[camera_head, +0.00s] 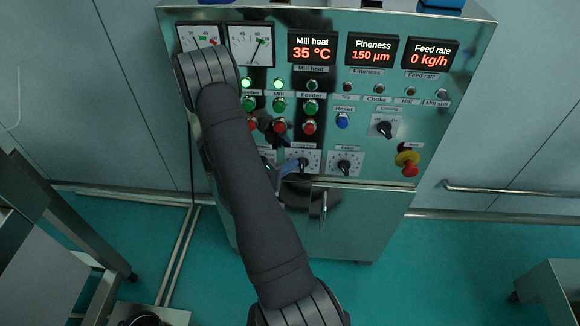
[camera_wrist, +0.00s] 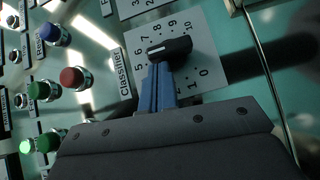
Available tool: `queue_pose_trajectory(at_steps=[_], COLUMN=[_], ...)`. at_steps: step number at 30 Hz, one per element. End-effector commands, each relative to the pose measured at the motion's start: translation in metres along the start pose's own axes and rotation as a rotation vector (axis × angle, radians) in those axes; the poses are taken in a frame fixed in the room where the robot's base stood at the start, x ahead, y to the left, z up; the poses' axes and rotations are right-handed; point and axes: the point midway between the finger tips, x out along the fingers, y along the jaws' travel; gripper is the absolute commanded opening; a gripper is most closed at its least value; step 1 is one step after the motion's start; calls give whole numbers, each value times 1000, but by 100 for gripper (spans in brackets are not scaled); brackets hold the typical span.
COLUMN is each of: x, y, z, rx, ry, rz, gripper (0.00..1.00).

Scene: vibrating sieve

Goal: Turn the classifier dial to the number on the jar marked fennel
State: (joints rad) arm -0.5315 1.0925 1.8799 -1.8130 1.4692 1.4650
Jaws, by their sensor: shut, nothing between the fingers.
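The classifier dial (camera_wrist: 203,58) is a pale plate numbered 0 to 10 with a black bar knob (camera_wrist: 176,47). A small light mark shows at the knob's left end, near 6; the exact reading is hard to tell. In the head view the dial's knob (camera_head: 303,163) is in the panel's lower row. My gripper, with blue fingers (camera_wrist: 160,70), is shut and empty. Its tips are right at the lower side of the knob, and I cannot tell whether they touch. In the head view the gripper (camera_head: 291,167) reaches the dial from the left. No jar marked fennel is in view.
A feed dial (camera_head: 344,165) is right of the classifier dial, with a red emergency button (camera_head: 409,168) further right. Red and green buttons (camera_head: 309,127) sit above. Displays (camera_head: 372,50) read 35 °C, 150 µm and 0 kg/h. My arm covers the panel's left part.

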Motion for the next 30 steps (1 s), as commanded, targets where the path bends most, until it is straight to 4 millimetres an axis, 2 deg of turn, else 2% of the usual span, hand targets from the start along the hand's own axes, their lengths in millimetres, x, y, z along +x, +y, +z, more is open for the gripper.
queue_pose_trajectory(at_steps=[16,30], x=[2,11], y=[8,20], z=[2,10], rx=[113,398], ry=[0,-1], rz=[-109,-394], gripper=[0,0])
